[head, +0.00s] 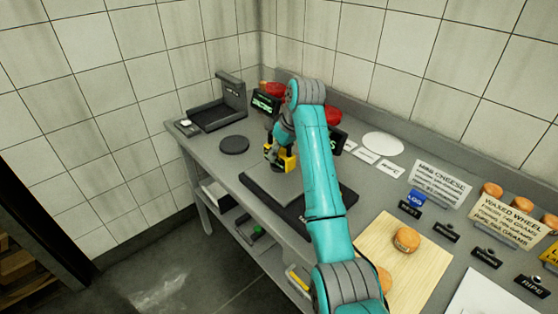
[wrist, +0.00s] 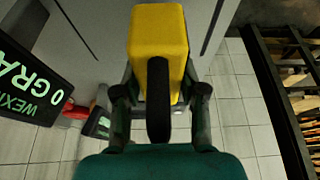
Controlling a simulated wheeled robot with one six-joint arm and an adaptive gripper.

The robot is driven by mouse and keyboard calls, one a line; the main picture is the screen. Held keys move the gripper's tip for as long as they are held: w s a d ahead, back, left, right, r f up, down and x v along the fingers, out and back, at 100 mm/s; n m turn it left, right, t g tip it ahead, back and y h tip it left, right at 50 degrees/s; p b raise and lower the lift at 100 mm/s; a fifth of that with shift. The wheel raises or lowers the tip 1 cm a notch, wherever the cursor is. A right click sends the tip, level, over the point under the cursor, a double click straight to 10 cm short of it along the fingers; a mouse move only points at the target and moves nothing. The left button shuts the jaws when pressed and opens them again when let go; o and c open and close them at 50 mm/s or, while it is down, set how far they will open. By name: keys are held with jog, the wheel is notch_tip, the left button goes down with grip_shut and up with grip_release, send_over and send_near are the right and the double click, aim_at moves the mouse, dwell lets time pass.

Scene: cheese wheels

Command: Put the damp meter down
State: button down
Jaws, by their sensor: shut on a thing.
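The damp meter, a yellow block with a dark strip, is held in my gripper (head: 277,153). It shows as a small yellow patch (head: 291,161) in the head view, partly hidden by the gripper and arm. In the wrist view the yellow body (wrist: 158,35) sits between the two dark fingers of my gripper (wrist: 160,95), which are shut on it. The gripper is over the grey bench (head: 208,152), near the far end of a grey weighing plate (head: 270,187). I cannot tell whether the meter touches anything below.
A round dark disc (head: 234,145) and a dark tray-like stand (head: 217,112) are to the left. A green-lit display (head: 265,103) stands behind. A wooden board (head: 430,262) with orange cheese wheels (head: 406,239) lies right. Bare bench shows around the disc.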

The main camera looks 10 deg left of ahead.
aim_at(280, 160)
jog(key=shift+f, duration=1.65)
jog(key=c, duration=0.7)
grip_release()
jog(key=shift+f, duration=0.15)
jog(key=shift+o, duration=0.2)
